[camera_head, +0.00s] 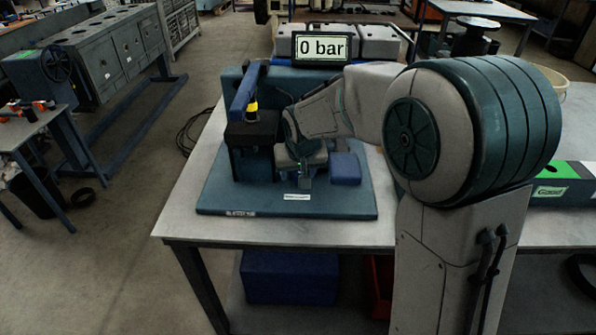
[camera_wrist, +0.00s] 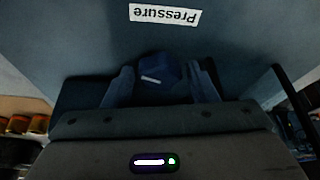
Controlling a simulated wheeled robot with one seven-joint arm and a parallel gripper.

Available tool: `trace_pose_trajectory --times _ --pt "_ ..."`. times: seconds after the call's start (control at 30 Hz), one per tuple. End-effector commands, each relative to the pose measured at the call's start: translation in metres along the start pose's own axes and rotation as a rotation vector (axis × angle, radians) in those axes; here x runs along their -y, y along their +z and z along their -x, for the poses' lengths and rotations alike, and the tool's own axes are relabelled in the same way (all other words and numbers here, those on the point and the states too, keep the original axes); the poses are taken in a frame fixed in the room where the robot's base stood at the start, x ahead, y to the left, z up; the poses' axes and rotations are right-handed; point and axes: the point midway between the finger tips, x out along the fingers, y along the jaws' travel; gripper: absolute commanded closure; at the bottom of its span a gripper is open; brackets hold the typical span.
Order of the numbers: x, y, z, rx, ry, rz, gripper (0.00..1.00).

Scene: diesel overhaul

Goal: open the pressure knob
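The pressure knob (camera_wrist: 160,82) is a small dark blue part with a pale mark, below the white "Pressure" label (camera_wrist: 165,15), which appears upside down in the wrist view. My gripper (camera_wrist: 163,80) has its two fingers apart, one on each side of the knob. The fingers look very close to the knob; contact is not clear. In the head view my gripper (camera_head: 305,178) points down over the blue test stand (camera_head: 230,200) on the table, and it hides the knob. The display (camera_head: 322,47) on the stand reads "0 bar".
A blue lever (camera_head: 245,90) and a black block (camera_head: 252,130) stand left of my gripper. A small blue block (camera_head: 345,168) is close on its right. The grey table (camera_head: 185,205) is bare at its left and front edges.

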Motion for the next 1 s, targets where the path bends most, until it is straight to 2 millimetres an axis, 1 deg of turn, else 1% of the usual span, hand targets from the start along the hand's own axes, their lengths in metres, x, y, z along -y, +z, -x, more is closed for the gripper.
trace_pose_trajectory --times 0.03,0.07,0.1,0.13,0.37,0.83,1.0 --pt "0.0 0.0 0.0001 0.0 0.0 0.0 0.63" --pt "0.0 0.0 0.0002 0.0 0.0 0.0 0.71" --pt "0.0 0.0 0.0002 0.0 0.0 0.0 0.82" --pt "0.0 0.0 0.0002 0.0 0.0 0.0 0.85" --pt "-0.0003 -0.0003 0.001 0.001 -0.01 0.023 0.85" --pt "-0.0024 -0.0004 0.001 0.003 -0.117 0.281 0.85" --pt "-0.0023 -0.0003 0.0003 0.002 -0.144 0.345 0.85"
